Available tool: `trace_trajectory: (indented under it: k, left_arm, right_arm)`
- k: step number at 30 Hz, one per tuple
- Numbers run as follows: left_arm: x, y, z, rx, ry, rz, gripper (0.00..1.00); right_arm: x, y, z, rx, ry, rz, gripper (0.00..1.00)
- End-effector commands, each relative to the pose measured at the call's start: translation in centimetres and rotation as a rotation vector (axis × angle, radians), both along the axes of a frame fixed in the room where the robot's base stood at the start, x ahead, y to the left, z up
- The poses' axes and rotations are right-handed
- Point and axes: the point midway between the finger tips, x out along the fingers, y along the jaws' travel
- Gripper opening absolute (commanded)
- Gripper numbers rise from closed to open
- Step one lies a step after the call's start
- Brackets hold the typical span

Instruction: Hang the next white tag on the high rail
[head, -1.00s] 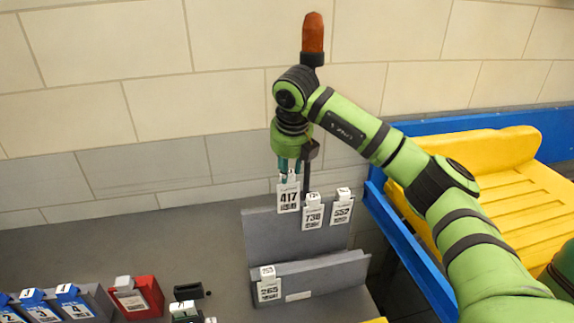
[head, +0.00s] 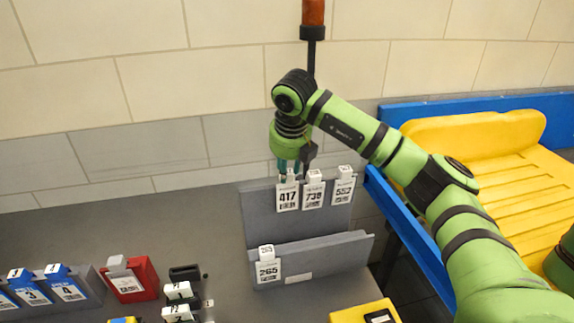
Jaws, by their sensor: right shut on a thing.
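My right gripper (head: 289,172) is shut on the white tag 417 (head: 287,198) and points down. White tag 265 (head: 267,268) hangs at the left of the lower rail (head: 325,255). My left gripper is not in view.
Blue tags (head: 66,287) hang on a grey holder at the lower left, beside a red holder (head: 146,282) with a white tag. More white tags (head: 178,291) stand right of it. A yellow object (head: 365,313) is at the front.

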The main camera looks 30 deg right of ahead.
Motion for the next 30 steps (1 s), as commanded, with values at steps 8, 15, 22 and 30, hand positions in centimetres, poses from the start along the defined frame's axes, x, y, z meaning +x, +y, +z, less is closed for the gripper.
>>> trace_trajectory:
  k: [8,15,22,30]
  left_arm:
    - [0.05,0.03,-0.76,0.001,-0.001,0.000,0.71]
    - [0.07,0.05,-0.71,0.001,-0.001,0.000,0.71]
    - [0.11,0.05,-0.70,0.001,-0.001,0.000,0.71]
    - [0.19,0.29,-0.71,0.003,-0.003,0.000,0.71]
  right_arm:
    - [0.00,-0.01,-0.97,0.000,0.000,0.000,0.00]
    - [0.01,-0.01,-0.92,0.000,0.000,0.000,0.40]
    - [0.01,0.00,-0.92,0.000,0.000,0.000,0.60]
    - [-0.19,0.09,-0.10,0.000,-0.002,0.000,0.60]
